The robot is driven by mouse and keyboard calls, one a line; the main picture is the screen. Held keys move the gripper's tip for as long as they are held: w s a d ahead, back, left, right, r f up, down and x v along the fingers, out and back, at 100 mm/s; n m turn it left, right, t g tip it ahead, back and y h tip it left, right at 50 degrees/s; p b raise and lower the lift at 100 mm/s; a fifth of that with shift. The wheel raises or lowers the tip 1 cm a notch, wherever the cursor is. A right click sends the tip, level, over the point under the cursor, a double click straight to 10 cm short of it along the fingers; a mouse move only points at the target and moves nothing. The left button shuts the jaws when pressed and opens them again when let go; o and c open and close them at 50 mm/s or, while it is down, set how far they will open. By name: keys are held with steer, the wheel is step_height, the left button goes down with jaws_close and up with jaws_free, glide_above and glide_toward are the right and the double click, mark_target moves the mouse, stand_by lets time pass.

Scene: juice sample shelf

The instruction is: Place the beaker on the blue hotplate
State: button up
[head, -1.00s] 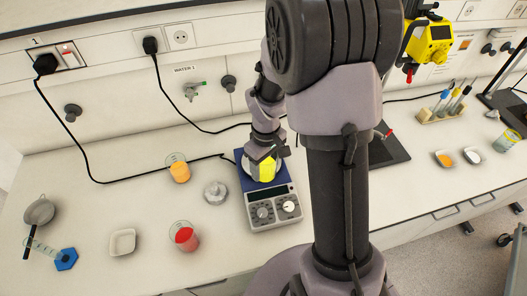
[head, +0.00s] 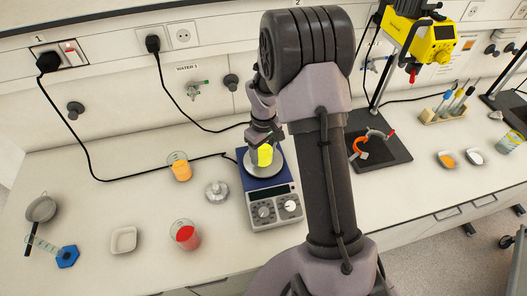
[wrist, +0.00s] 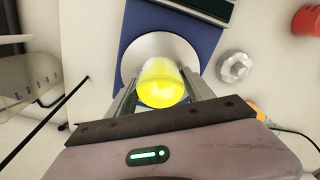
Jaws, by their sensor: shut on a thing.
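The blue hotplate (head: 258,185) stands on the bench with a round silver plate and a grey front panel with knobs; it also shows in the wrist view (wrist: 205,37). The beaker with bright yellow liquid (head: 265,155) is over the silver plate, and it shows between the fingers in the wrist view (wrist: 162,85). My gripper (wrist: 160,90) is shut on the beaker. I cannot tell whether the beaker's base touches the plate.
Left of the hotplate are an orange beaker (head: 181,171), a silver lidded pot (head: 217,193) and a red beaker (head: 186,236). A white dish (head: 124,240) lies further left. A dark stand base (head: 385,150) is to the right. A black cable runs behind.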

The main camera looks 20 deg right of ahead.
steer(key=shift+f, duration=0.2)
steer(key=o, duration=1.6)
steer(key=shift+o, duration=0.2)
step_height(320, 180, up, 14)
steer(key=p, duration=0.2)
steer(key=s+a+r+m+t+y, duration=0.1)
steer(key=s+a+r+m+t, duration=0.15)
steer(key=s+a+r, duration=0.45)
steer(key=s+a+r+m+t, duration=0.2)
steer(key=s+a+r+m, duration=0.15)
steer(key=s+r, duration=0.55)
steer(key=s+a+m+t+y, duration=0.1)
steer(key=s+a+m, duration=0.1)
steer(key=s+a, duration=0.35)
step_height(320, 180, down, 20)
steer(key=s+d+b, duration=0.1)
steer(key=d+b, duration=0.1)
steer(key=b, duration=1.7)
steer(key=shift+s+r, duration=0.15)
steer(key=shift+s, duration=0.15)
